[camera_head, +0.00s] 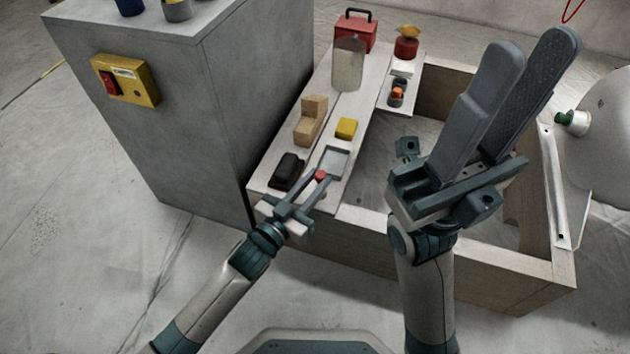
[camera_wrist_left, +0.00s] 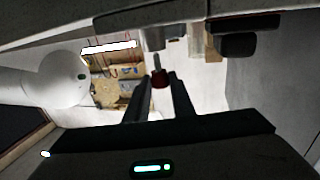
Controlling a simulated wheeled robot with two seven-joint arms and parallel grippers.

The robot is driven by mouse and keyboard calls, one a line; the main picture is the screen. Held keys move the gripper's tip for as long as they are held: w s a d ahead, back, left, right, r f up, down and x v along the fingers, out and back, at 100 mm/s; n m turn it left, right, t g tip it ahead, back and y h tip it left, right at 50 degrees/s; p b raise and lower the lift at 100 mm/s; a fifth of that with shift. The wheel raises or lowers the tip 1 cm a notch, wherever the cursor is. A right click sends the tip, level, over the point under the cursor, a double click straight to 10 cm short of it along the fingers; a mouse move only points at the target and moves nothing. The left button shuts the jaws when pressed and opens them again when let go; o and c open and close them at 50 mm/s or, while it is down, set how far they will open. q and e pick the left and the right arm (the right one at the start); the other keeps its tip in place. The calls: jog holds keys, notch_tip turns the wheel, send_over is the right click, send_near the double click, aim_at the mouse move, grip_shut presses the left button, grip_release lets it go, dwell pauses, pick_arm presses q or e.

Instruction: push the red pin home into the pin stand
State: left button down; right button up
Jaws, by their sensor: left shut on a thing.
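The red pin (camera_head: 320,175) is between the fingertips of my left gripper (camera_head: 314,186), which is shut on it. In the left wrist view the red pin (camera_wrist_left: 160,79) shows its red head between the two fingers (camera_wrist_left: 156,88), with a thin grey shaft pointing away from the gripper. A light grey, square piece (camera_head: 335,159), seemingly the pin stand, lies just beyond the pin on the board. I cannot tell whether the shaft is in it. My right gripper (camera_head: 530,60) is raised, large in the head view, with its fingers apart and nothing between them.
A black object (camera_head: 287,171), a stepped wooden block (camera_head: 310,120) and a yellow block (camera_head: 346,128) stand close by on the board. Farther back are a jar (camera_head: 348,65) and a red box (camera_head: 356,30). A grey cabinet (camera_head: 170,120) rises at left.

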pick_arm(q)
jog(key=shift+f+b, duration=0.35)
jog(key=shift+f, duration=0.5)
jog(key=shift+f, duration=0.65)
jog(key=c, duration=1.5)
grip_release()
jog(key=shift+o, duration=0.3)
